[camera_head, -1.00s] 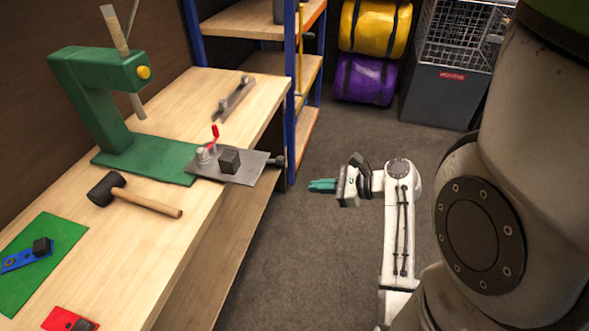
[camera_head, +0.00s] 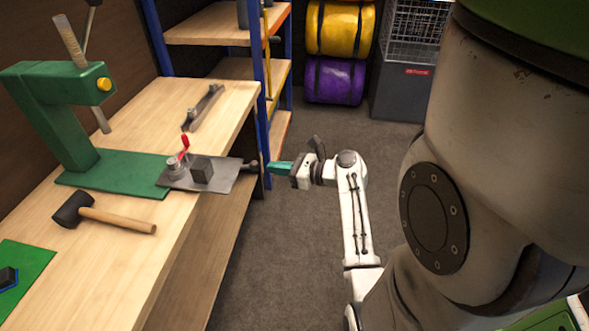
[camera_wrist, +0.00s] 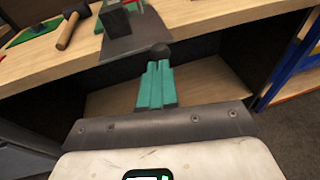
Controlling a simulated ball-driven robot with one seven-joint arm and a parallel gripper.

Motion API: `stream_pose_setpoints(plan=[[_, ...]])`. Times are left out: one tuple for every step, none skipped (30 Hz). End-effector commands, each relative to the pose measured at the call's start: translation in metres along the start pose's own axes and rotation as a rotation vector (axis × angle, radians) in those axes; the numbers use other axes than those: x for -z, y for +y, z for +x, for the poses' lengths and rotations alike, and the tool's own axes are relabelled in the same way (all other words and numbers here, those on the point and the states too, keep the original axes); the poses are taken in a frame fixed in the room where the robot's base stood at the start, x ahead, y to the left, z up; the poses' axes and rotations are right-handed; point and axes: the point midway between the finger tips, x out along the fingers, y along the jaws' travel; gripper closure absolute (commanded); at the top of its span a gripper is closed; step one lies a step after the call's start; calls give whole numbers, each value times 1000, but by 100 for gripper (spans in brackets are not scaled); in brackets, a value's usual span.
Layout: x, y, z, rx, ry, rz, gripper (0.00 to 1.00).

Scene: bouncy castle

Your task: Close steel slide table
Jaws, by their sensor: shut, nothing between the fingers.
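The steel slide table is a flat grey plate (camera_head: 222,181) on the green press base (camera_head: 110,178), sticking out past the bench's front edge. It carries a dark block (camera_head: 202,169) and a red-handled clamp (camera_head: 184,147). A dark round knob (camera_head: 251,166) is at its outer end. My gripper (camera_head: 271,168), with teal fingers, is shut and empty just outside the knob, pointing at it. In the wrist view the plate (camera_wrist: 136,42) lies ahead, and the knob (camera_wrist: 160,50) is right at my fingertips (camera_wrist: 157,66). I cannot tell whether they touch.
A mallet (camera_head: 110,214) lies on the wooden bench (camera_head: 125,252). A metal bar tool (camera_head: 203,108) lies farther back. A blue-posted shelf (camera_head: 264,85) stands behind the bench end. Yellow and purple rolls (camera_head: 335,80) and a dark bin (camera_head: 402,90) are behind. Grey floor is clear beside the bench.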

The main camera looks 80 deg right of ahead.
Motion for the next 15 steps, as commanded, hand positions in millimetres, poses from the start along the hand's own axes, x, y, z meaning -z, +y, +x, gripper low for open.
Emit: stream_pose_setpoints(plan=[[-1,0,7,-1,0,0,100],[0,0,11,-1,0,0,100],[0,0,15,1,0,0,100],[0,0,18,1,0,-1,100],[0,0,20,0,1,-1,100],[0,0,23,0,1,0,100],[0,0,24,1,1,0,100],[0,0,25,1,1,0,100],[0,0,26,2,1,0,100],[0,0,27,2,1,0,100],[0,0,27,2,1,0,100],[0,0,27,2,1,0,100],[0,0,27,2,0,0,100],[0,0,27,2,0,0,100],[0,0,27,1,0,0,100]])
